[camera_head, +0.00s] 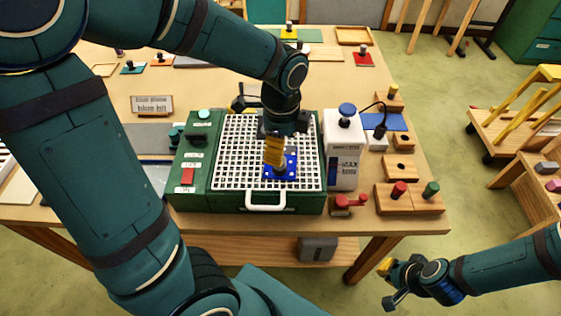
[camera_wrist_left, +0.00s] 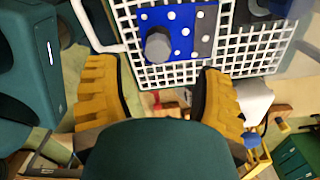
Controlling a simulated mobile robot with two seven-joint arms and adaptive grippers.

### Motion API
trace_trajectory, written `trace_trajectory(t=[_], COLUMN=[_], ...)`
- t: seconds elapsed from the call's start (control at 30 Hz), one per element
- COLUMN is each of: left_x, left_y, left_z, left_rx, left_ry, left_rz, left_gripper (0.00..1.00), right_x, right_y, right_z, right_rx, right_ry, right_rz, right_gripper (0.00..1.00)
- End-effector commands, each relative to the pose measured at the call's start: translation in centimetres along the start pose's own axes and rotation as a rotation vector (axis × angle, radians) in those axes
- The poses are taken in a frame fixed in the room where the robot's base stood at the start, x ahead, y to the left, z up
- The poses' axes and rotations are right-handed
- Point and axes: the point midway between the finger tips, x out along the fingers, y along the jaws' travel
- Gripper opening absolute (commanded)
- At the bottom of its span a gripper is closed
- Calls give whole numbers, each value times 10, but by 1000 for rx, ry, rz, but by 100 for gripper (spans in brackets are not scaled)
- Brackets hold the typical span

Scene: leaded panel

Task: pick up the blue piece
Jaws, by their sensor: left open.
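The blue piece (camera_head: 291,162) is a flat blue plate with pale dots and a grey knob. It lies on the white grid (camera_head: 232,150) of the green unit. In the left wrist view the blue piece (camera_wrist_left: 181,20) is at the top, with its grey knob (camera_wrist_left: 158,45) standing towards the camera. My left gripper (camera_head: 274,152) is over the grid and partly covers the piece in the head view. In the left wrist view its yellow fingers (camera_wrist_left: 156,70) are apart with nothing between them; the knob shows beyond their tips. My right gripper (camera_head: 390,283) is off the table at lower right.
A white box (camera_head: 342,155) with a blue knob stands just right of the grid. Wooden blocks with red (camera_head: 398,189) and green (camera_head: 431,188) knobs are at the right table edge. A white handle (camera_head: 266,202) juts from the green unit's front.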

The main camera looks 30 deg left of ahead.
Motion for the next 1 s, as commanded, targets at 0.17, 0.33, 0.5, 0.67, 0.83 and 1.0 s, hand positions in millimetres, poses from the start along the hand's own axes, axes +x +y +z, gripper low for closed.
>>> trace_trajectory(t=[0.17,0.33,0.5,0.67,0.83,1.0], left_x=[11,33,55,61,60,60], left_y=[1,3,3,3,3,3], left_z=[1,4,5,5,5,5], left_rx=[-1,-2,-1,-1,-1,-1], left_ry=[0,-1,0,0,1,1], left_rz=[1,4,2,1,0,0], left_gripper=[68,68,68,68,68,13], right_x=[2,6,11,11,11,11], right_y=[1,2,4,4,4,4], right_z=[0,1,1,1,1,1], right_rx=[0,0,0,0,0,0], right_ry=[0,0,0,1,1,1], right_rz=[1,1,2,3,2,2], right_gripper=[0,0,0,0,0,0])
